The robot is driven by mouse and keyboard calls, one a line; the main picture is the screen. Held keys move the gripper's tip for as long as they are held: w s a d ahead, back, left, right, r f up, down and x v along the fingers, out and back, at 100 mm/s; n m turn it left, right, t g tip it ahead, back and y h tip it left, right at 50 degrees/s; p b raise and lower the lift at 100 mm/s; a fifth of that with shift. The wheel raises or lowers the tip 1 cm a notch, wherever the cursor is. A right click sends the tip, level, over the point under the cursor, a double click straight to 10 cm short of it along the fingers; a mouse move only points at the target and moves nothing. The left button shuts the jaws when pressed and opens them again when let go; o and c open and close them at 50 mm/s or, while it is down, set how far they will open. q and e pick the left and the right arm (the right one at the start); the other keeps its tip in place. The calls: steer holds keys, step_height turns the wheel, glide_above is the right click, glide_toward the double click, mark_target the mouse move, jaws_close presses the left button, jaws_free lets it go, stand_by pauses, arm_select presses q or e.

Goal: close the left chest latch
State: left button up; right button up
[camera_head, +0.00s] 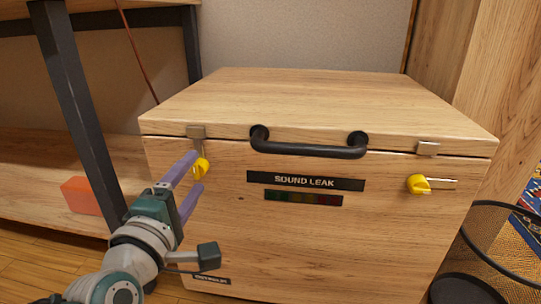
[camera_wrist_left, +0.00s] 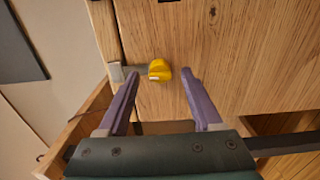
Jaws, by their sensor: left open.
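The wooden chest (camera_head: 310,235) stands with its lid (camera_head: 320,98) down. The left chest latch has a yellow knob (camera_head: 202,168) on the front face. It also shows in the wrist view (camera_wrist_left: 159,70). Its metal bar runs from the knob up to the metal bracket (camera_head: 196,131) at the lid edge; in the wrist view the bar reaches that bracket (camera_wrist_left: 115,72). My left gripper (camera_head: 197,172) is open at the knob, its purple fingertips (camera_wrist_left: 160,77) on either side. I cannot tell whether a finger touches it. My right gripper is out of view.
The right latch (camera_head: 418,184) has its bar level, away from its bracket (camera_head: 427,148). A black handle (camera_head: 308,150) sticks out in front. A dark shelf post (camera_head: 75,110) and an orange block (camera_head: 82,195) are at left; a mesh bin (camera_head: 490,250) is at right.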

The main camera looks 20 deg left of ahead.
arm_select(q)
steer(key=p+v, duration=0.3)
steer(key=v, duration=0.6)
steer(key=shift+s+p, duration=0.35)
steer(key=shift+s, duration=0.05)
steer(key=s+d+r+m+g+h+p, duration=0.15)
steer(key=d+r+m+p, duration=0.3)
steer(key=r+p, duration=0.7)
steer(key=s+d+r+m+g+h+p, duration=0.1)
steer(key=d+r+m+g+h+p, duration=0.2)
steer(key=r+m+p, duration=0.6)
steer(key=s+d+r+m+g+h+p, duration=0.1)
steer(key=d+r+m+g+h+p, duration=0.2)
steer(key=r+p, duration=1.1)
steer(key=s+a+r+m+g+y+p, duration=0.15)
steer(key=s+r+p, duration=0.25)
steer(key=r+p, duration=0.5)
steer(key=s+a+r+m+g+p, duration=0.1)
steer(key=s+r+m+g+p, duration=0.25)
steer(key=r+p, duration=0.5)
steer(key=s+a+r+m+g+y+p, duration=0.1)
steer(key=s+r+p, duration=0.4)
steer(key=r+p, duration=0.35)
step_height(320, 180, up, 36)
steer(key=p, duration=3.5)
steer(key=shift+d+r, duration=0.2)
steer(key=shift+r, duration=0.05)
steer(key=shift+s, duration=0.1)
